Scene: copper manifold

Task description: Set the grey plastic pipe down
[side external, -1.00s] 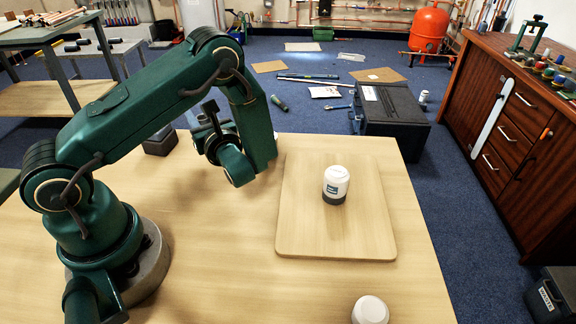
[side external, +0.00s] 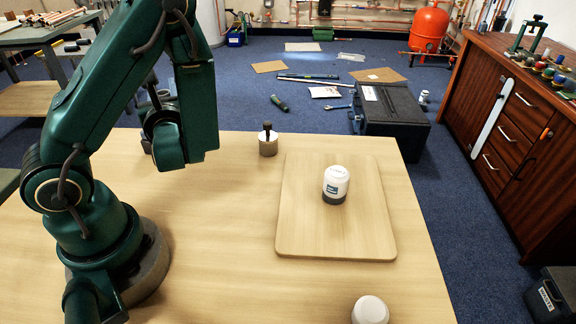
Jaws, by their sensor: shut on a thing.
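My gripper (side external: 152,100) is at the far left edge of the wooden table, partly hidden behind my own wrist and forearm. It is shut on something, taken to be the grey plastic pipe. I cannot make out the pipe's outline or tilt, or whether it touches the table, because my arm covers that spot. A short light cylinder with a dark upright stub (side external: 268,141) stands on the table to the right of my wrist, apart from it.
A wooden board (side external: 300,225) lies on the table, with a white jar with a dark base (side external: 336,184) upright on it. A white round-topped container (side external: 370,310) stands at the front edge. The table (side external: 215,240) between my arm and the board is clear.

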